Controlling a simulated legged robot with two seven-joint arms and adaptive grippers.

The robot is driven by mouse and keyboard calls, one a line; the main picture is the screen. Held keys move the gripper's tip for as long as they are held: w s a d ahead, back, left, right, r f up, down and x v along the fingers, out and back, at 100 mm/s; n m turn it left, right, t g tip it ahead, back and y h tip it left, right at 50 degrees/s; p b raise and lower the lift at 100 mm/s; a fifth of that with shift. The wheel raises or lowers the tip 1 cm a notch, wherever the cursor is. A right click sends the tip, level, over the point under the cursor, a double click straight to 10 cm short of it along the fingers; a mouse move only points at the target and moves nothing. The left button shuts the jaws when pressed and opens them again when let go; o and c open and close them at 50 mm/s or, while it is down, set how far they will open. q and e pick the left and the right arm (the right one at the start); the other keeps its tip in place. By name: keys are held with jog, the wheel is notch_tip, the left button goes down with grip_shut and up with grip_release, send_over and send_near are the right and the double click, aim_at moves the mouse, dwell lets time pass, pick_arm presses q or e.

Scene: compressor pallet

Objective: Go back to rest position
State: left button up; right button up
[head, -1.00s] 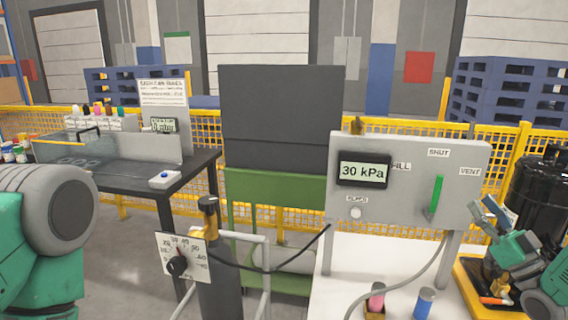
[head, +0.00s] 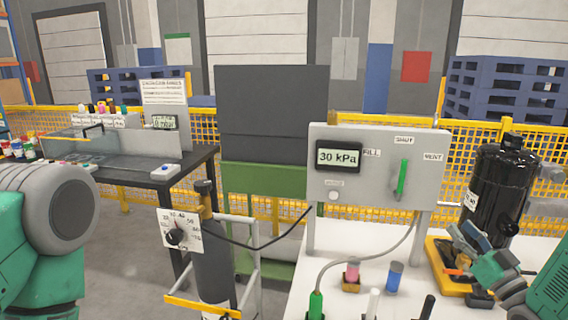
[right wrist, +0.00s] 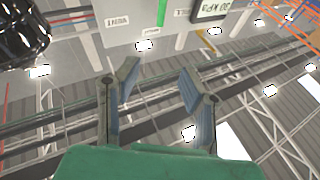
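My right gripper (head: 468,243) shows in the head view at the right, in front of the black compressor (head: 497,190) and above the yellow pallet base (head: 441,272). In the right wrist view the fingers of this gripper (right wrist: 160,82) stand apart with nothing between them. Only a rounded green and grey part of my left arm (head: 45,230) shows at the left edge of the head view; the left gripper is out of frame.
A grey panel (head: 376,178) reading 30 kPa, with a green lever (head: 401,180), stands on the white table (head: 330,255). Pink (head: 352,275) and blue (head: 394,277) cylinders stand before it. A gas bottle (head: 212,265) on a trolley and a black bench (head: 130,172) are left.

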jog(key=s+a+f+m+g+h, duration=0.1)
jog(key=s+a+f+g, duration=0.3)
jog(key=f, duration=0.4)
jog(key=s+a+f+m+g+h, duration=0.1)
jog(key=s+a+f+g+h, duration=0.1)
jog(key=s+f+g, duration=0.35)
jog(key=s+a+f+g+h, duration=0.1)
jog(key=s+a+f+g, duration=0.15)
jog(key=s+f, duration=0.55)
jog(key=s+a+f+g, duration=0.2)
jog(key=s+g, duration=0.1)
jog(key=s, duration=0.5)
jog(key=s+a+f+g+h, duration=0.1)
jog(key=s+f+g, duration=0.2)
jog(key=s, duration=0.5)
jog(key=s+a+f+g, duration=0.2)
jog(key=s+g, duration=0.1)
jog(key=s, duration=0.6)
notch_tip(320, 180, down, 10)
jog(key=w+b, duration=0.2)
jog(key=b, duration=0.8)
jog(key=shift+w+a+n, duration=0.2)
jog(key=shift+a+n, duration=0.2)
jog(key=shift+r, duration=0.1)
jog(key=shift+w+d, duration=0.1)
